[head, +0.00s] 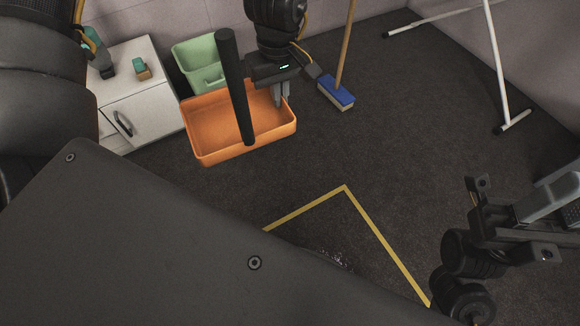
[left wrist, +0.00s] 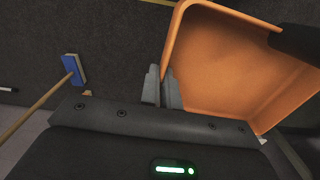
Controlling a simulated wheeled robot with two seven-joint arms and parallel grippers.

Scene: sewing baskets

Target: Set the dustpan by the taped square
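The dustpan is an orange open tray (head: 205,150) with a long black handle (head: 236,90) standing up from its near side. It is left of and beyond the yellow taped square (head: 388,246), apart from it. My left gripper (head: 281,95) is at the pan's right wall, its fingers closed on the rim. The left wrist view shows the pan (left wrist: 225,65) with its edge between the two close fingers (left wrist: 162,88). I cannot tell whether the pan is off the floor. My right gripper (head: 515,220) is at the right; its fingers are unclear. My own body hides part of the square.
A green bin (head: 195,54) and a white cabinet (head: 150,108) with small items on top stand behind and left of the pan. A blue-headed broom (head: 336,93) is to its right. A white-legged stand (head: 497,65) is far right. Pale specks (head: 328,257) lie inside the square.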

